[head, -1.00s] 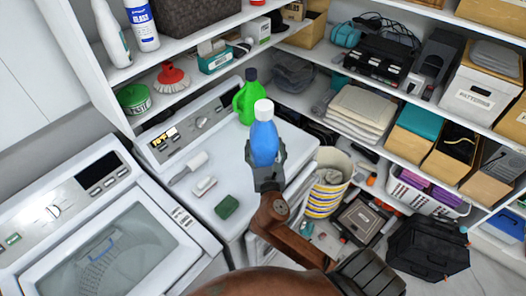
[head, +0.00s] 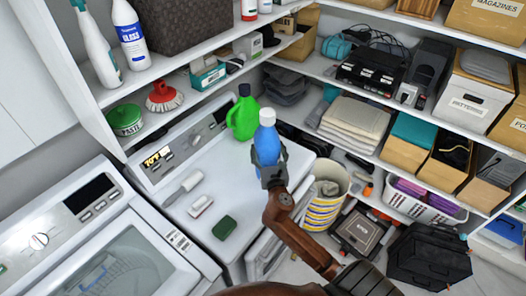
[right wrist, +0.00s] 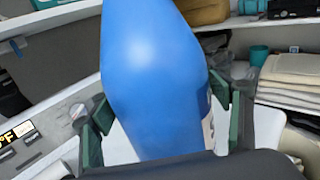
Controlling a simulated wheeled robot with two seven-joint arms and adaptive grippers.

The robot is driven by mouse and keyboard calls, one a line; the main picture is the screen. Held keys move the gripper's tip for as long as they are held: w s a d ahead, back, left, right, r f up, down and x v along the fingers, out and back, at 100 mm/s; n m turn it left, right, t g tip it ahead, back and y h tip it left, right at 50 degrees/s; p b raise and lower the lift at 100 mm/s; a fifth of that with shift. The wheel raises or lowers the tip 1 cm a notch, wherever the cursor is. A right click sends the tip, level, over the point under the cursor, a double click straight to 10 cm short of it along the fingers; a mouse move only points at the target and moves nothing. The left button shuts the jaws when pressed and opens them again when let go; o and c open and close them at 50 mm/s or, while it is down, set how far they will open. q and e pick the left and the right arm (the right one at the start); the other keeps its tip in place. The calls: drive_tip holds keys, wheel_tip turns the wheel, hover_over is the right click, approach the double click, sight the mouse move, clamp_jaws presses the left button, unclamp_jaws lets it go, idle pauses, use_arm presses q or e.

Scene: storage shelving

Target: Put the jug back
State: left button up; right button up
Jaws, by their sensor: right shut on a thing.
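My right gripper (head: 271,168) is shut on a blue bottle (head: 267,142) with a pale cap. It holds the bottle roughly upright over the right part of the white machine top (head: 225,185). In the right wrist view, the fingers (right wrist: 166,118) sit on both sides of the blue body (right wrist: 152,70). The bottle's base is hidden, so I cannot tell whether it touches the top. A green jug (head: 242,115) with a handle stands at the back of that top, just behind and left of the bottle. My left gripper is not in view.
A brush (head: 184,188), a small white item (head: 201,206) and a green sponge (head: 224,228) lie on the machine top. Shelves rise behind; the upper left one holds a spray bottle (head: 97,45) and a white-blue bottle (head: 130,35). A striped bin (head: 322,205) stands right of the machine.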

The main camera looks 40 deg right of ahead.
drive_tip(key=d+f, duration=0.1)
drive_tip(key=w+d+f+b, duration=0.1)
drive_tip(key=f, duration=0.1)
drive_tip(key=d+f, duration=0.1)
drive_tip(key=f, duration=0.1)
drive_tip(key=shift+w+f, duration=0.2)
drive_tip(key=shift+w, duration=0.05)
drive_tip(key=shift+a+f+b, duration=0.1)
drive_tip(key=shift+f+b, duration=0.25)
drive_tip(key=shift+f, duration=0.1)
drive_tip(key=o, duration=1.7)
drive_tip(key=shift+f, duration=0.35)
drive_tip(key=shift+o, duration=1.4)
drive_tip(key=shift+s+r, duration=0.1)
drive_tip(key=shift+o, duration=0.4)
